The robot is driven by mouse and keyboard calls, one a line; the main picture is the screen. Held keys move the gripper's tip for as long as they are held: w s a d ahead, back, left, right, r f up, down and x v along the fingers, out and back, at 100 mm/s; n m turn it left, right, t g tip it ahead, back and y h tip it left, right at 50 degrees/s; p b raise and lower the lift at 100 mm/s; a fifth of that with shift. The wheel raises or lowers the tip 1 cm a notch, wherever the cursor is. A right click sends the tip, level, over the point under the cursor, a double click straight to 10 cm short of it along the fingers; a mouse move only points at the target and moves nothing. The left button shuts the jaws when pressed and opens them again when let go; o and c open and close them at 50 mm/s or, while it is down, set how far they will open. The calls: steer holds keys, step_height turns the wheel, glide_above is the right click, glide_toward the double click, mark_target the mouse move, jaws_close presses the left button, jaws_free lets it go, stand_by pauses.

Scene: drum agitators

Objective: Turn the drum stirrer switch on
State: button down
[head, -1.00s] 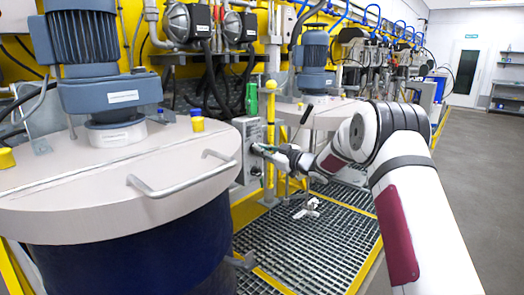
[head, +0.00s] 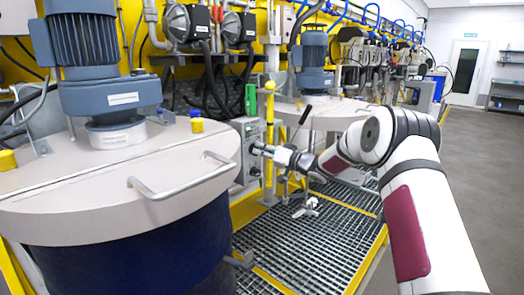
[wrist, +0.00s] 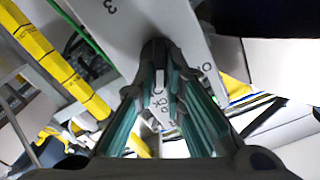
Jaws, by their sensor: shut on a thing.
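The grey switch box (head: 247,142) stands on a yellow post to the right of the near drum in the head view. My gripper (head: 258,149) is at its front face, with the hand pointing left toward it. In the wrist view the light box face (wrist: 128,22) fills the top, with a "3" and a mark at the right. My gripper (wrist: 157,62) is shut on the switch knob (wrist: 155,48), a dark part at the box face. The fingers cover most of the knob, so I cannot tell which position it points to.
The near drum (head: 130,250) with its pale lid, handle and blue motor (head: 88,60) fills the left. A second drum motor (head: 314,62) stands behind the box. Grating (head: 300,245) lies below my arm. Open grey floor (head: 485,170) is at the right.

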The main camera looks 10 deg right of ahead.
steer(key=shift+f+m, duration=0.15)
steer(key=shift+m, duration=0.85)
steer(key=c, duration=1.7)
jaws_free()
steer(key=shift+d, duration=0.1)
steer(key=shift+o, duration=0.2)
steer(key=v, duration=1.2)
